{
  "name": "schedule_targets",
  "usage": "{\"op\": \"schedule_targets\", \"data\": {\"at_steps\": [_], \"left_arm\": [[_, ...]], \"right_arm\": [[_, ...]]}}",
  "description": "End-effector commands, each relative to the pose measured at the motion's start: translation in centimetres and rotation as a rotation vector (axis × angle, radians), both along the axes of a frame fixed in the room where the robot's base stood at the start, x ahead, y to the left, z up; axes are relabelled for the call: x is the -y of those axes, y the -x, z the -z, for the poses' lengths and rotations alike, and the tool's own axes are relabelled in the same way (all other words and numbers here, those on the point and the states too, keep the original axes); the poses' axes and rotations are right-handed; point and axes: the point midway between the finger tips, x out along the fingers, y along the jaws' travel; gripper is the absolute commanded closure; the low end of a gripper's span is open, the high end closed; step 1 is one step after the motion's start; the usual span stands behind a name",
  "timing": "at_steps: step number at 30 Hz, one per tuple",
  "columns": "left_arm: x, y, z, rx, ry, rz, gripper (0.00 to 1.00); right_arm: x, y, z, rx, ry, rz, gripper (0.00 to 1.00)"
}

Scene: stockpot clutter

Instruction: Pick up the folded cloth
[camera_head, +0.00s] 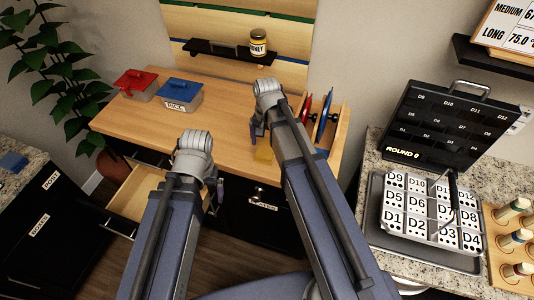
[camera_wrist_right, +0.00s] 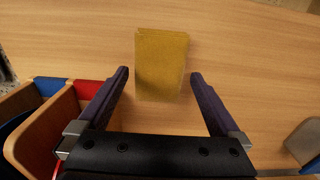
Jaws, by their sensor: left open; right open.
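The folded cloth (camera_wrist_right: 160,62) is a flat mustard-yellow rectangle lying on the wooden tabletop. I cannot tell how high above the table the fingers are. In the head view, my right gripper (camera_head: 257,134) hangs over the desk. My left gripper (camera_head: 215,188) is open in front of the desk, near the open drawer.
A wooden divider rack (camera_head: 335,127) with red and blue items stands right of my right gripper. Red (camera_head: 136,84) and blue (camera_head: 179,94) lidded boxes sit at the desk's left. An open drawer (camera_head: 133,196) juts out below. The middle desktop is clear.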

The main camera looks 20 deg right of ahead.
Motion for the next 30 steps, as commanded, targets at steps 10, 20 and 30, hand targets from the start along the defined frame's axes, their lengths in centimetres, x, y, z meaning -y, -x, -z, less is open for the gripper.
{"op": "schedule_targets", "data": {"at_steps": [10, 20, 30], "left_arm": [[0.0, 0.0, 3.1, 0.000, 0.000, -0.001, 0.00], [0.0, 0.0, 2.9, 0.000, 0.000, 0.000, 0.00], [0.0, 0.0, 2.9, 0.000, 0.000, 0.000, 0.00]], "right_arm": [[0.1, 0.0, 3.1, 0.000, 0.000, 0.000, 0.00], [0.1, 0.1, 2.9, 0.000, 0.000, 0.000, 0.19], [0.1, 0.0, 2.9, 0.000, 0.000, 0.000, 0.57]]}}
